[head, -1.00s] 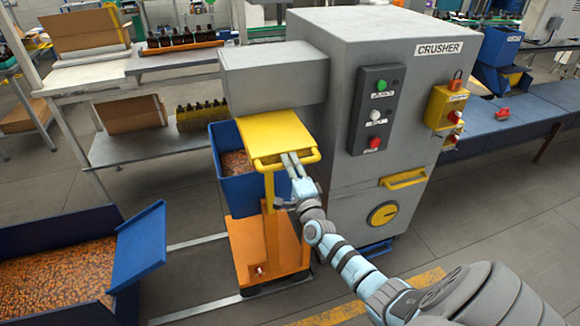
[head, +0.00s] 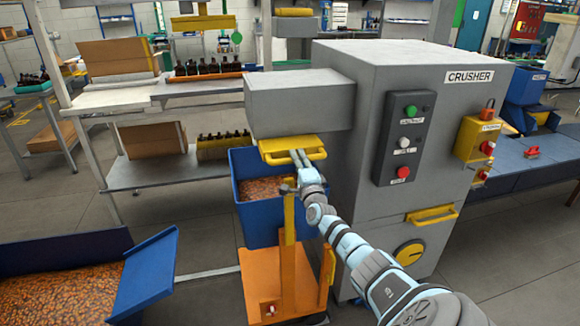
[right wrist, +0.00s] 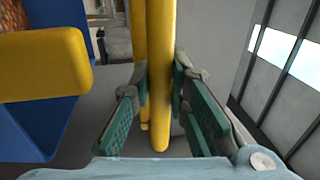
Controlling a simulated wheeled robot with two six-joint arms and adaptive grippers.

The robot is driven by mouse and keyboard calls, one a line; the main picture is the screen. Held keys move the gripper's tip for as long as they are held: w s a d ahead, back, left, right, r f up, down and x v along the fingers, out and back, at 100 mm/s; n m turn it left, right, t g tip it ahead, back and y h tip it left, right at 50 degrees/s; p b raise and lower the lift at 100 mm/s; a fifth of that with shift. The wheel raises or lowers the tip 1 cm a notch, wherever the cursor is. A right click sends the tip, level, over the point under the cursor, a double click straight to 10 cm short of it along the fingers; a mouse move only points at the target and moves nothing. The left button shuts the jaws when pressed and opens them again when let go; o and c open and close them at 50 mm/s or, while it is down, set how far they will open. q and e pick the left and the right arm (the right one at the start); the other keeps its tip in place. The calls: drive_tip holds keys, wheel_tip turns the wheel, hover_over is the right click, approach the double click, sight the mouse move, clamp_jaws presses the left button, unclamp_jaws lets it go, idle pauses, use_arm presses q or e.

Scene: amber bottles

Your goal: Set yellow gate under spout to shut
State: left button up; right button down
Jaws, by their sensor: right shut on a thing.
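The yellow gate (head: 282,144) sits mostly tucked in beneath the grey spout box (head: 300,102) of the crusher (head: 405,60); only a short front strip and its handle bar show in the head view. My right gripper (head: 298,157) is at the handle at the gate's front edge. In the right wrist view the yellow handle bar (right wrist: 160,75) runs between the green-padded fingers of my right gripper (right wrist: 161,95), which is shut on it. How far the gate reaches inside the spout is hidden. My left gripper is not in view.
A blue bin (head: 258,232) of amber pieces stands below the spout on an orange lift cart (head: 262,285). A larger blue container (head: 60,250) is at lower left. The control panel (head: 404,145) is on the crusher's front. Shelves with bottles stand behind.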

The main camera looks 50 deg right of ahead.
drive_tip(key=c, duration=1.5)
unclamp_jaws()
drive_tip(key=shift+c, duration=0.2)
drive_tip(key=v, duration=1.2)
